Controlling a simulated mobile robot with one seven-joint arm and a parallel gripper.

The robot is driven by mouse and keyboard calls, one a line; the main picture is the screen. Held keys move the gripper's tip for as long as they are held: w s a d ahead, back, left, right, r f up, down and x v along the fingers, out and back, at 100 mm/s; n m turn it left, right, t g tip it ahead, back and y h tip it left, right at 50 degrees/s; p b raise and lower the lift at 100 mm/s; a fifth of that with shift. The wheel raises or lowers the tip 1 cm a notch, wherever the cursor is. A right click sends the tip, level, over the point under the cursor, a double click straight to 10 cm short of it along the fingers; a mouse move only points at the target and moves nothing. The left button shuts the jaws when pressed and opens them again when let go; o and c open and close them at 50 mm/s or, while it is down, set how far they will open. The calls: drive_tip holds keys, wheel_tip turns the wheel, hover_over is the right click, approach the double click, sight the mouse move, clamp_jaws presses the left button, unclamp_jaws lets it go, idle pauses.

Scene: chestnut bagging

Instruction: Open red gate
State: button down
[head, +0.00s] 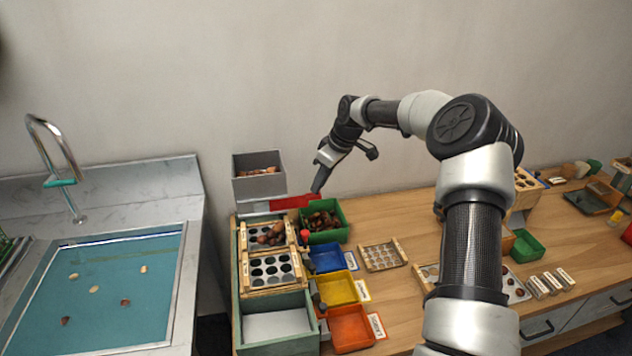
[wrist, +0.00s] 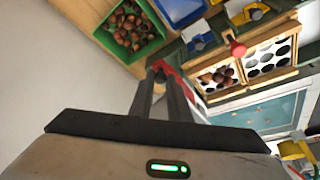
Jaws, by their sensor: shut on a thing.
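The red gate (head: 290,202) is a flat red piece at the foot of the grey hopper (head: 259,184), which has chestnuts in its top. It reaches right toward the green bin. My gripper (head: 317,188) comes down from above at the gate's right end. In the wrist view my gripper (wrist: 160,70) has its two dark fingers close together at the tips, shut on the end of the red gate (wrist: 178,80). The fingers hide part of the gate. I cannot tell how far the gate is drawn out.
A green bin of chestnuts (head: 324,222) stands close right of the gate. A tray with round holes (head: 268,236) holding chestnuts lies in front, beside a red-knobbed lever (head: 305,238). Blue, yellow and orange bins line the right side. A water sink (head: 110,290) is at left.

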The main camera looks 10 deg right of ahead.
drive_tip(key=c, duration=1.7)
unclamp_jaws()
drive_tip(key=shift+o, duration=0.2)
drive_tip(key=v, duration=1.7)
drive_tip(key=shift+r, duration=0.25)
